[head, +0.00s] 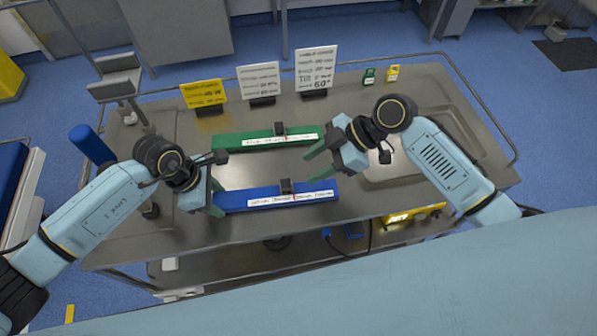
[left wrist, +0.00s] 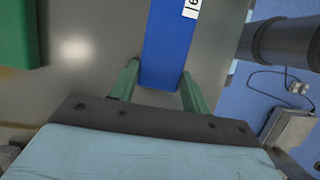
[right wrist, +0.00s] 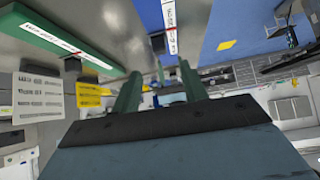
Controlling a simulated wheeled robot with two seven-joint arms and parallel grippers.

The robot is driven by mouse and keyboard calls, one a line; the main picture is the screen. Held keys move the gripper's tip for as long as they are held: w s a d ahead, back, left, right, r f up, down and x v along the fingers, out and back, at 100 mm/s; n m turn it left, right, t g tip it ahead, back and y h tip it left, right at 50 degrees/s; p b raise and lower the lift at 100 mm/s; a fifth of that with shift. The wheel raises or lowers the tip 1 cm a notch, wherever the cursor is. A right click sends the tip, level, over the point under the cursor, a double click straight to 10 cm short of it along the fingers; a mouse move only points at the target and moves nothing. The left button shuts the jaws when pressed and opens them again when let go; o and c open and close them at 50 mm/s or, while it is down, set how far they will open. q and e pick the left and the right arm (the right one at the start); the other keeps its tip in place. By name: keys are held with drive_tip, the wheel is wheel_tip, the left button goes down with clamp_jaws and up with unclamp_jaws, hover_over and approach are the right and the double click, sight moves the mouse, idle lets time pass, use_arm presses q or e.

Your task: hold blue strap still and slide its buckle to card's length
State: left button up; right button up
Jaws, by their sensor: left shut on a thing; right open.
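The blue strap (head: 235,199) lies flat on the metal table, with a white marked scale along its front. Its dark buckle (head: 286,187) sits near the middle of the strap. My left gripper (head: 217,203) is shut on the strap's left end; the left wrist view shows the strap (left wrist: 165,60) between its two green fingers. My right gripper (head: 319,157) is open and empty, above the table behind the blue strap's right part and near the green strap's right end. The cards are a yellow card (head: 204,93), a white card (head: 258,80) and a taller white card (head: 316,70); most writing is too small to read.
A green strap (head: 235,140) with its own dark buckle (head: 280,129) lies behind the blue one. Small green (head: 369,76) and yellow (head: 392,73) items stand at the back. A shallow tray area at right is clear.

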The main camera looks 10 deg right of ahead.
drive_tip(key=v, duration=0.3)
drive_tip(key=shift+d+r, duration=0.3)
use_arm(q)
drive_tip(key=o, duration=1.1)
drive_tip(key=shift+c, duration=0.2)
